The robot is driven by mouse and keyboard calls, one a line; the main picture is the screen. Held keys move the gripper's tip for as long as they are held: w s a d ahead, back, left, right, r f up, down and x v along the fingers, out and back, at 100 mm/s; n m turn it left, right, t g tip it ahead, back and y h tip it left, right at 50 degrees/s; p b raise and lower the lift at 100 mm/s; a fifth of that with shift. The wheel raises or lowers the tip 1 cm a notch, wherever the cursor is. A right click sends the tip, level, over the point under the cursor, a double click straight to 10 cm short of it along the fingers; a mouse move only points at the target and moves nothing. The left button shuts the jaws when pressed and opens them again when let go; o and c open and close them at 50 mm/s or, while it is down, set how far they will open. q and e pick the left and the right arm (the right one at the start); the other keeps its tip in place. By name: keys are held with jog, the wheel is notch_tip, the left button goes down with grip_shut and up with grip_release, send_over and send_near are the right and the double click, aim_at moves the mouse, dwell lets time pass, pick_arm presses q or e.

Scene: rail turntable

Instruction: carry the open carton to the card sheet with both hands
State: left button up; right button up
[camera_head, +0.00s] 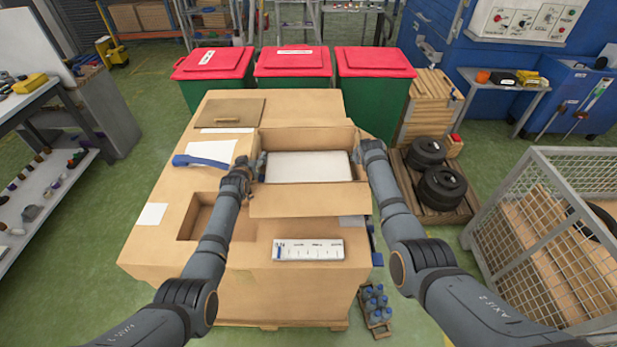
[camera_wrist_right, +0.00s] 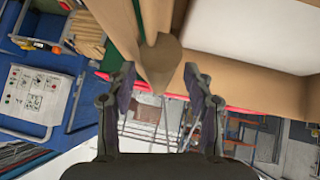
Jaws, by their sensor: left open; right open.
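The open carton (camera_head: 310,200) stands on a large brown cardboard-topped stack, its flaps spread and a white block (camera_head: 308,166) inside. My left gripper (camera_head: 254,168) is open at the carton's left side. My right gripper (camera_head: 361,152) is open at its right side; in the right wrist view its fingers (camera_wrist_right: 160,88) stand apart with a brown cardboard edge (camera_wrist_right: 157,62) between or just beyond them. Whether either touches the carton is unclear. A flat brown sheet (camera_head: 230,112), probably the card sheet, lies behind and left of the carton.
The stack's top (camera_head: 160,240) has a rectangular recess at left. A blue-handled tool (camera_head: 200,162), white papers (camera_head: 153,214) and a white labelled strip (camera_head: 308,250) lie on it. Red-lidded bins (camera_head: 292,62) stand behind; a wire cage (camera_head: 550,230) stands right.

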pick_arm(q)
jog(key=shift+x, duration=0.8)
pick_arm(e)
jog(key=shift+x, duration=0.8)
pick_arm(q)
jog(key=shift+s, duration=0.1)
jog(key=shift+s, duration=0.1)
jog(key=shift+c, duration=0.3)
pick_arm(e)
jog(key=shift+s+r, duration=0.1)
jog(key=shift+r, duration=0.05)
jog(key=shift+c, duration=0.2)
pick_arm(q)
grip_shut()
pick_arm(e)
grip_shut()
pick_arm(q)
jog(key=shift+w+r, duration=0.3)
jog(key=shift+r, duration=0.05)
pick_arm(e)
jog(key=shift+w+r, duration=0.25)
jog(key=shift+w, duration=0.05)
